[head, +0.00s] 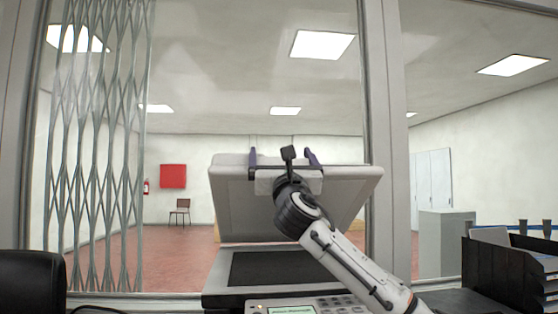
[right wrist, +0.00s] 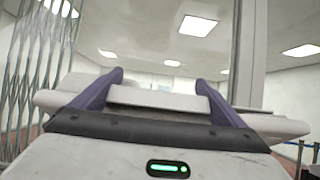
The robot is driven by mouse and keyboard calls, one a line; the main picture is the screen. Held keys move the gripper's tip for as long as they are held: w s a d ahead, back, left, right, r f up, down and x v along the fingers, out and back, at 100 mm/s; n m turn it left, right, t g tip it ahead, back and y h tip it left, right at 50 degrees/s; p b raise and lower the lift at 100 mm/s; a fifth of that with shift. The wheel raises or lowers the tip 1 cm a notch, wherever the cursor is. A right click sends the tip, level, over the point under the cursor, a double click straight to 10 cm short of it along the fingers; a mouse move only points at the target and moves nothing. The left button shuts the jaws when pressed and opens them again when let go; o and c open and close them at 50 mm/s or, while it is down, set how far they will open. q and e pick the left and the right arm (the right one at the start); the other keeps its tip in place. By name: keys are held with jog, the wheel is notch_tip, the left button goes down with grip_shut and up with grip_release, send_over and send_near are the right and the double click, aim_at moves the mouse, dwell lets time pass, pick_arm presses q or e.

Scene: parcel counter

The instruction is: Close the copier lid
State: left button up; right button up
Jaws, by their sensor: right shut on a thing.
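The copier lid (head: 350,188) is a light grey slab standing open, tilted up above the copier's dark glass (head: 272,268), with a clear gap at its front. My right gripper (head: 282,154) is at the lid's upper edge, its purple fingers spread wide on either side of a pale part there. It is shut on the lid. In the right wrist view the fingers of my right gripper (right wrist: 160,80) straddle that pale part, and the lid (right wrist: 62,98) stretches out to both sides. My arm hides part of the lid's right half. My left gripper is not in view.
The copier's control panel (head: 305,307) with a lit screen is at the front. Dark letter trays (head: 510,270) stand at the right, and a black chair back (head: 30,283) is at the lower left. A window frame post (head: 390,150) rises behind the copier.

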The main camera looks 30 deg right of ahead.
jog(key=s+a+f+b, duration=0.1)
jog(key=s+f+b, duration=0.2)
jog(key=f+b, duration=0.2)
jog(key=s+a+f+t+b, duration=0.1)
jog(key=s+f+b, duration=0.3)
jog(key=f, duration=0.4)
jog(key=shift+s+a+h+b, duration=0.15)
jog(key=shift+a+h+b, duration=0.2)
jog(key=shift+a, duration=0.35)
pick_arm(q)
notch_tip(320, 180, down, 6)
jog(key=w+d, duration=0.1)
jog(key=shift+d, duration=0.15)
pick_arm(e)
jog(key=shift+s+f, duration=0.1)
jog(key=shift+f, duration=0.05)
jog(key=o, duration=1.2)
pick_arm(q)
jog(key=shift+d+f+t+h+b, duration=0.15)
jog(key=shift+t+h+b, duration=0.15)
jog(key=shift+b, duration=0.25)
pick_arm(e)
jog(key=v, duration=1)
jog(key=shift+f, duration=0.2)
